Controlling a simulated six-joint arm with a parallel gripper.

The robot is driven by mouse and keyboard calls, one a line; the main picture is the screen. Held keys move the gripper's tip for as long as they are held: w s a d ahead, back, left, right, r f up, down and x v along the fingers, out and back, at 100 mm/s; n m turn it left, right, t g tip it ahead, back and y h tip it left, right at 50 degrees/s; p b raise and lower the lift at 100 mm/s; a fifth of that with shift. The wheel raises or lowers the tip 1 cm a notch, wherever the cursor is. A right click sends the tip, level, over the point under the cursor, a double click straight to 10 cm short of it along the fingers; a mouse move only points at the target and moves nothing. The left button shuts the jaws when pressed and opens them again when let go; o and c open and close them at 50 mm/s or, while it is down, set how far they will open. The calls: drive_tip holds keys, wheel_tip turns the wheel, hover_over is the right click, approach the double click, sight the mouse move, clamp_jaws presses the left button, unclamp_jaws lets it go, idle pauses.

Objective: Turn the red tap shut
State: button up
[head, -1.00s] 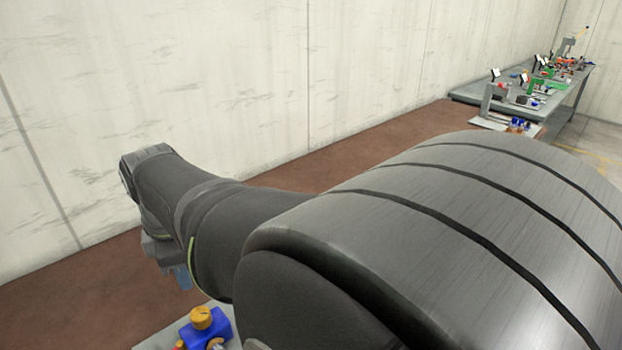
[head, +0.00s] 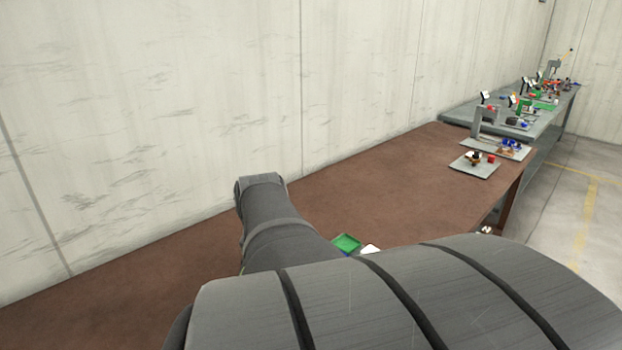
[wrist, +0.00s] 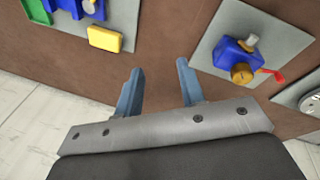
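In the wrist view a small red lever (wrist: 271,75) sticks out at the lower right of a blue valve body (wrist: 235,56). The valve body carries a brass knob (wrist: 241,73) and a grey stub, and is mounted on a grey plate (wrist: 284,40). I take the red lever to be the red tap. My gripper (wrist: 158,69) has its two blue fingers apart with nothing between them. It is left of the valve, clear of the red lever. In the head view my arm hides the gripper, and I cannot make out this valve.
In the wrist view a yellow block (wrist: 104,38) and a green part (wrist: 36,11) lie upper left, and a round pale dial (wrist: 310,98) is at right. The brown tabletop (head: 390,185) has bare room. A small plate with a red part (head: 491,158) stands at its far end.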

drive_tip(key=shift+w+d+f+m, duration=0.15)
drive_tip(key=shift+d+m, duration=0.2)
drive_tip(key=shift+d, duration=0.4)
drive_tip(key=shift+w+d+m, duration=0.2)
drive_tip(key=shift+d+m, duration=0.1)
drive_tip(key=shift+d, duration=0.4)
drive_tip(key=shift+w+d+f+m, duration=0.15)
drive_tip(key=shift+d+m, duration=0.2)
drive_tip(key=shift+d, duration=0.4)
drive_tip(key=s+a+r+m+g, duration=0.1)
drive_tip(key=s+a+m, duration=0.2)
drive_tip(key=s+a, duration=0.45)
drive_tip(key=s+a+r+m+g, duration=0.1)
drive_tip(key=s+a+m, duration=0.3)
drive_tip(key=a, duration=0.6)
drive_tip(key=s+a+r+m+g, duration=0.1)
drive_tip(key=s+a+r+m, duration=0.15)
drive_tip(key=s+a, duration=0.5)
drive_tip(key=shift+m+h, duration=0.25)
drive_tip(key=shift+h, duration=0.05)
drive_tip(key=f, duration=0.6)
drive_tip(key=w+f, duration=0.1)
drive_tip(key=f, duration=0.5)
drive_tip(key=a+f, duration=0.1)
drive_tip(key=f, duration=0.5)
drive_tip(key=shift+w+f, duration=0.15)
drive_tip(key=shift+w, duration=0.2)
drive_tip(key=shift+c, duration=0.3)
clamp_jaws()
